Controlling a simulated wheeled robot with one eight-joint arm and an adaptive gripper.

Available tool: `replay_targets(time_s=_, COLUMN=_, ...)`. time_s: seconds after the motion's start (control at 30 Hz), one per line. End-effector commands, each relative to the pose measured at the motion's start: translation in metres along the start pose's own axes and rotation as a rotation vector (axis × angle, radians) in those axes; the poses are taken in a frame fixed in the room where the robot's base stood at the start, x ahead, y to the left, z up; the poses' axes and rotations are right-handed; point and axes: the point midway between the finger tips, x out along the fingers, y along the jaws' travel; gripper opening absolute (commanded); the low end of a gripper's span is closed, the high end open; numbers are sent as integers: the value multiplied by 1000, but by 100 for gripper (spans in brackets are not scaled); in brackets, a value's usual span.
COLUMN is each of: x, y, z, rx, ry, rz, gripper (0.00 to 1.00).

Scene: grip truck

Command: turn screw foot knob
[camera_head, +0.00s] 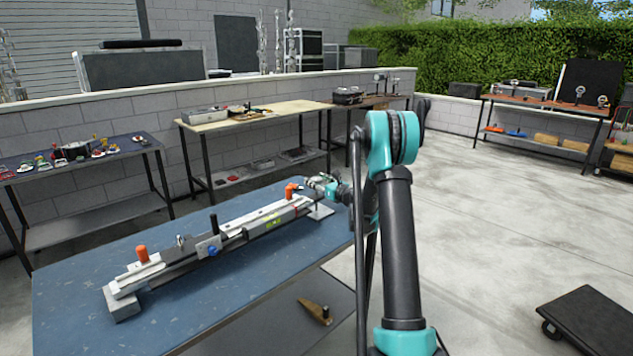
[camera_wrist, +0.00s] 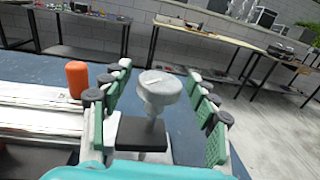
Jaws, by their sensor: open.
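The grey-white screw foot knob (camera_wrist: 160,88) stands upright on a stem in the wrist view, with a black block (camera_wrist: 143,134) below it. My gripper (camera_wrist: 160,71) is open, with one green-padded finger on each side of the knob. Gaps show between the pads and the knob, and nothing is gripped. In the head view my gripper (camera_head: 327,185) is at the far right end of the long metal rail (camera_head: 262,222) on the blue table. The knob is too small and covered to make out there.
The rail carries an orange knob (camera_head: 142,252) at its near end, another orange knob (camera_head: 291,191) close to my gripper, and a black upright handle (camera_head: 214,224). The blue table top (camera_head: 90,285) is otherwise clear. Other workbenches stand along the wall.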

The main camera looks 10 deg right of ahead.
Motion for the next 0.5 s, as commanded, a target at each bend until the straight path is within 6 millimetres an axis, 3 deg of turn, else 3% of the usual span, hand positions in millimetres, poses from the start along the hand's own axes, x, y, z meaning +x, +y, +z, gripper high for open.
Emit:
replay_targets(time_s=0.27, x=1, y=0, z=0, rx=0, ry=0, rz=0, gripper=60)
replay_targets(time_s=0.5, x=1, y=0, z=0, rx=0, ry=0, rz=0, gripper=31)
